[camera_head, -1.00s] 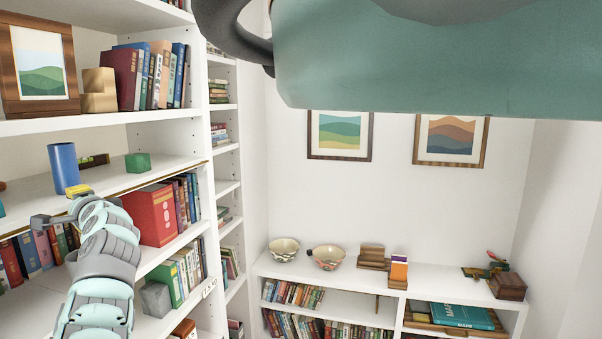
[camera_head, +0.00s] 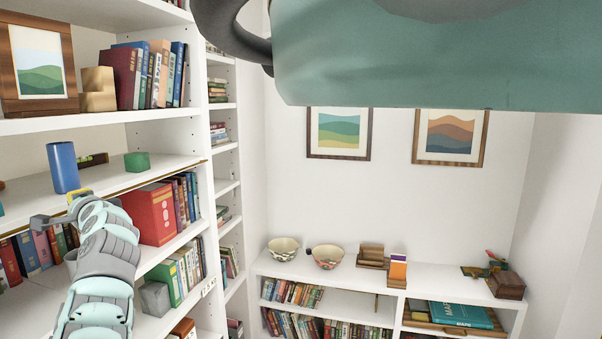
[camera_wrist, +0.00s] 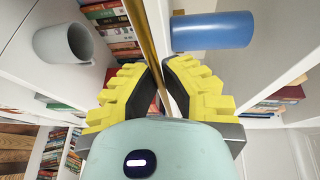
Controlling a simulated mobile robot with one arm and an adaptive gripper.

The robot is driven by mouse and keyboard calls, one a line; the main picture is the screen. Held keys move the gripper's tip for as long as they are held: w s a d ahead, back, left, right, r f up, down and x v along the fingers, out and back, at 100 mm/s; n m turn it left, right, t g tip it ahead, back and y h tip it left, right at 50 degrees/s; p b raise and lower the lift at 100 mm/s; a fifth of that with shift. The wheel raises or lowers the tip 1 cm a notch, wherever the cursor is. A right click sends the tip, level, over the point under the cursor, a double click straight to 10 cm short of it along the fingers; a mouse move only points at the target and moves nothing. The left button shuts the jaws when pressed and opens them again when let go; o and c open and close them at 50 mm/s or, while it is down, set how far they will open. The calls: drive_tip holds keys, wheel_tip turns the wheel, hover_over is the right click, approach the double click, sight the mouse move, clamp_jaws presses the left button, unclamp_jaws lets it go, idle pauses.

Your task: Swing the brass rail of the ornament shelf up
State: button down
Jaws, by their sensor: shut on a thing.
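The brass rail (camera_wrist: 143,38) runs between the yellow-padded fingers of my gripper (camera_wrist: 160,85) in the wrist view, and the fingers are shut on it. In the head view the rail (camera_head: 168,177) shows as a thin line along the front edge of the ornament shelf (camera_head: 112,181). My gripper (camera_head: 78,198) is at that edge, in front of a blue cylinder (camera_head: 63,167). The cylinder also shows in the wrist view (camera_wrist: 212,31), close beside the rail. A green block (camera_head: 137,162) stands further right on the shelf. My gripper hides part of the rail in the head view.
A red book (camera_head: 152,214) and other books fill the shelf below. A grey block (camera_head: 154,298) stands lower down. A grey cup-like thing (camera_wrist: 65,43) shows in the wrist view. A low bookcase (camera_head: 430,278) with bowls stands at the back.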

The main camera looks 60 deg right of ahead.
drive_tip(key=shift+r+p, duration=0.35)
idle(0.3)
drive_tip(key=p, duration=0.1)
drive_tip(key=r+g+p, duration=0.1)
drive_tip(key=p, duration=0.1)
drive_tip(key=shift+w+a+r+n+g, duration=0.2)
drive_tip(key=shift+n+g, duration=0.1)
drive_tip(key=shift+n, duration=0.1)
drive_tip(key=g, duration=0.2)
drive_tip(key=w+n+g, duration=0.1)
drive_tip(key=g, duration=0.2)
drive_tip(key=shift+a+r+h+b, duration=0.1)
drive_tip(key=shift+a+h+b, duration=0.1)
drive_tip(key=shift+h+b, duration=0.15)
drive_tip(key=shift+w+r+n+g+b, duration=0.1)
drive_tip(key=shift+n+g+b, duration=0.2)
drive_tip(key=shift+b, duration=0.05)
drive_tip(key=c, duration=1.1)
unclamp_jaws()
drive_tip(key=shift+o, duration=0.2)
drive_tip(key=shift+d, duration=0.1)
